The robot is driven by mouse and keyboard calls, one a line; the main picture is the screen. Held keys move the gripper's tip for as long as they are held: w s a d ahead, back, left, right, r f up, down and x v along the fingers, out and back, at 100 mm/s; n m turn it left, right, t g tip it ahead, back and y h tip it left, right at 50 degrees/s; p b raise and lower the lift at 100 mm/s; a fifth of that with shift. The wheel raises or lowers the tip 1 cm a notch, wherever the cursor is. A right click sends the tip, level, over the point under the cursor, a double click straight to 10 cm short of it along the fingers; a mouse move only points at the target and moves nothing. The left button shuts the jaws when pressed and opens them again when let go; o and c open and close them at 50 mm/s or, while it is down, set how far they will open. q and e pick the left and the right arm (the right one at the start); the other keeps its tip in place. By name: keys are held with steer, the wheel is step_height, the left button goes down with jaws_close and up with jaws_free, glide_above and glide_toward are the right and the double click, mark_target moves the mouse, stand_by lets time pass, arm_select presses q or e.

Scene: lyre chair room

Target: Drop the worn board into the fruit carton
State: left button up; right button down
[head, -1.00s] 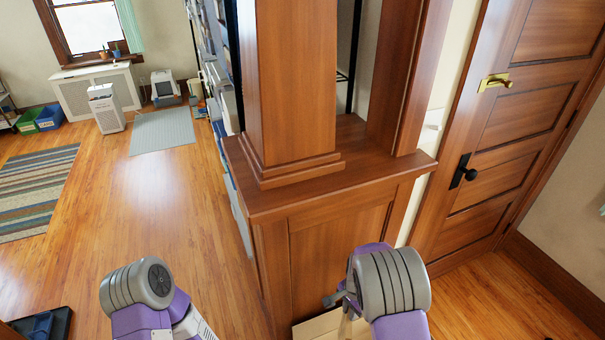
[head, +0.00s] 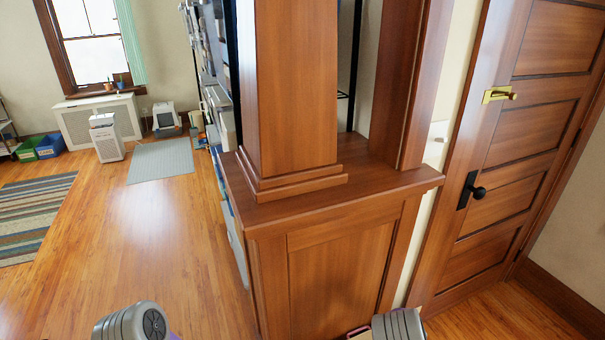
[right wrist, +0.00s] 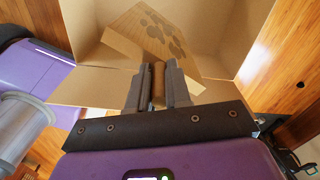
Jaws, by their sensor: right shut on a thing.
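In the right wrist view my right gripper (right wrist: 158,88) is shut on a narrow brown wooden piece, the worn board (right wrist: 158,76), seen end-on between the fingers. The tan cardboard fruit carton (right wrist: 90,82) spreads around and beyond the fingers, its flaps and walls open. A tan panel with dark rounded marks lies just past the fingertips; I cannot tell whether it belongs to the board or the carton.
A wooden half-wall with a square column (head: 292,90) stands straight ahead, close to my right arm. A panelled door (head: 510,140) is at the right. Open wooden floor (head: 150,230) lies to the left, with a striped rug (head: 35,215) and a grey mat (head: 160,160).

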step_height(320, 180, down, 4)
steer(key=shift+f+b, duration=0.1)
steer(key=shift+b, duration=1.05)
steer(key=c, duration=1)
jaws_free()
step_height(320, 180, up, 8)
steer(key=p, duration=0.2)
steer(key=shift+f+p, duration=0.1)
steer(key=shift+p, duration=0.25)
